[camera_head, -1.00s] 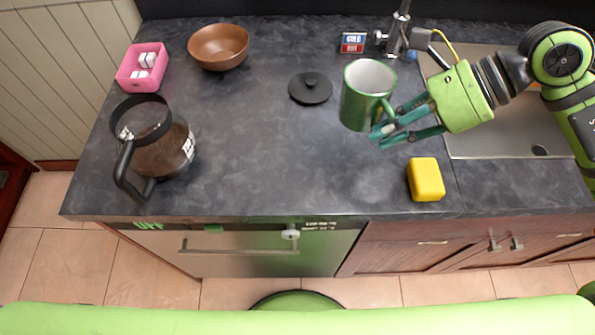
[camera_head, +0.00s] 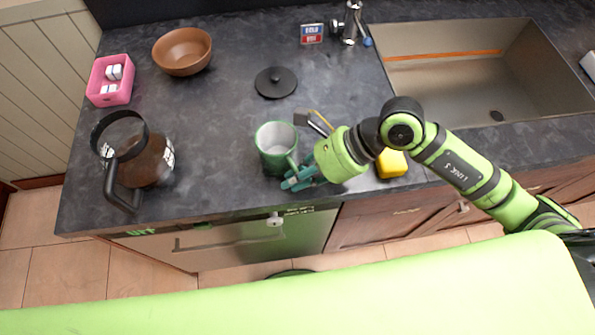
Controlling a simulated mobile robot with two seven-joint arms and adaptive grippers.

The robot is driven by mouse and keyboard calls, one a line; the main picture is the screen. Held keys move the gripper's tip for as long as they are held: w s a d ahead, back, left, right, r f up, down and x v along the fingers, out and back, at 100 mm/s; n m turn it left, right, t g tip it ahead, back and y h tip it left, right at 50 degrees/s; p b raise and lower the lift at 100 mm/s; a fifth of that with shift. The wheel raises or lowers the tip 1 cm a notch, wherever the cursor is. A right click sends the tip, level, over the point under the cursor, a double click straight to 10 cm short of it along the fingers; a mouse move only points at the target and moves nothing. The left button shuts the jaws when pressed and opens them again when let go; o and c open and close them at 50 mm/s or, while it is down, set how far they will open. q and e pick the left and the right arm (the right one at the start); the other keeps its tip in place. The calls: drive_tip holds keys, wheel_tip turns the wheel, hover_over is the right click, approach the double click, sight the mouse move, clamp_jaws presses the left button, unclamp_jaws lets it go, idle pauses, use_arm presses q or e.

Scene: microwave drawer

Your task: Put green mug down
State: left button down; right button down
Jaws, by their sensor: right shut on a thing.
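The green mug (camera_head: 273,150) with a pale inside is upright over the front middle of the dark countertop, its handle toward the right. My right gripper (camera_head: 292,178) is shut on the mug at its handle side. Whether the mug's base touches the counter cannot be told from this view. The gripper hides part of the handle. My left gripper is not in view.
A glass coffee pot (camera_head: 150,165) stands at the left. A brown bowl (camera_head: 182,52), a pink box (camera_head: 110,80) and a black lid (camera_head: 276,82) lie behind. A yellow sponge (camera_head: 391,164) is right of the gripper. The sink (camera_head: 450,75) is at right.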

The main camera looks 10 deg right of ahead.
drive_tip(key=shift+f+b, duration=0.2)
drive_tip(key=shift+b, duration=0.1)
drive_tip(key=c, duration=1.2)
unclamp_jaws()
drive_tip(key=shift+r, duration=0.15)
drive_tip(key=shift+r+p, duration=0.2)
drive_tip(key=shift+p, duration=0.2)
drive_tip(key=b+v, duration=0.3)
drive_tip(key=v, duration=0.9)
drive_tip(key=shift+f, duration=0.15)
